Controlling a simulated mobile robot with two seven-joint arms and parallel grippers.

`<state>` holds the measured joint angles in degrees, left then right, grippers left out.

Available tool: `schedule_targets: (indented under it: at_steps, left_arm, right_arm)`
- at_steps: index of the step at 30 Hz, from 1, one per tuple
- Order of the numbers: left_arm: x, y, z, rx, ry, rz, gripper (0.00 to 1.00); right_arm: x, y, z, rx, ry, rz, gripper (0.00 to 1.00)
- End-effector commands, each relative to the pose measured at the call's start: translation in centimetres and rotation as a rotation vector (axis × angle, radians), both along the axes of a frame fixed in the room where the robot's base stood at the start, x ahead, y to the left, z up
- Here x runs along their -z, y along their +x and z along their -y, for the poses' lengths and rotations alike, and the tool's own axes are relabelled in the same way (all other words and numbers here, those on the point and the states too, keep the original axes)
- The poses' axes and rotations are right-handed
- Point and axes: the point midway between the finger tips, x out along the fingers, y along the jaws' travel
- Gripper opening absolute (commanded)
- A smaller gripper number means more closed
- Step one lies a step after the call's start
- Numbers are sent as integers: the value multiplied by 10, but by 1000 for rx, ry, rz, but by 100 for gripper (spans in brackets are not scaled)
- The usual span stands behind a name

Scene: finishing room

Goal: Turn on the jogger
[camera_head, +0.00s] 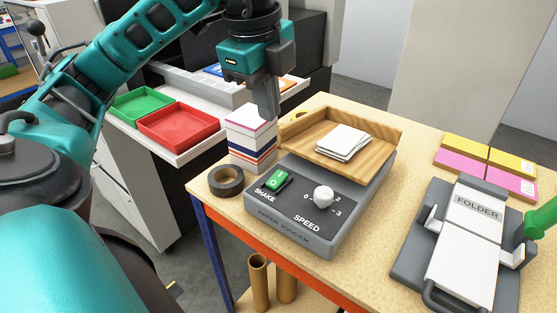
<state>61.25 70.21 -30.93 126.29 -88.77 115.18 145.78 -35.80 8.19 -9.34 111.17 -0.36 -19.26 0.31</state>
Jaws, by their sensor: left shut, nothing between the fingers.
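The paper jogger (325,233) stands on the wooden table, a grey box with a dark sloped control panel. A wooden tray on its top (387,135) holds a stack of white sheets (344,142). Its green rocker switch (274,181) sits at the panel's left, by the word SHAKE. A white speed knob (323,194) is to the right of it. My left gripper (268,112) is shut and empty, pointing down above and behind the switch, close to the paper stack and the tray's left edge. My right gripper is out of view.
A striped stack of paper (251,140) and a roll of dark tape (226,181) stand left of the jogger. A grey folder device (402,263) with a green handle is at the right. Pink and yellow pads (482,176) lie behind it. Red (182,128) and green trays (143,106) are at the left.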

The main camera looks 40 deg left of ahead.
Motion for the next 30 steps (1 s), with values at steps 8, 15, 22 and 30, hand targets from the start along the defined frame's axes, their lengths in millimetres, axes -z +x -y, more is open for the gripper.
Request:
schedule_targets:
  at_steps: [8, 15, 22, 30]
  left_arm:
    - [11, 2, 1, 3, -1, -4, 0]
    - [41, 6, -1, -1, 2, -8, 0]
    - [90, 16, -2, 1, 0, -7, 0]
    - [128, 24, -3, 1, 0, -4, 0]
  right_arm:
    - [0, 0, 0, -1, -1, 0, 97]
    - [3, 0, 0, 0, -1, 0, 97]
    - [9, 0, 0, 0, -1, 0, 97]
    - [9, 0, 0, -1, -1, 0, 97]
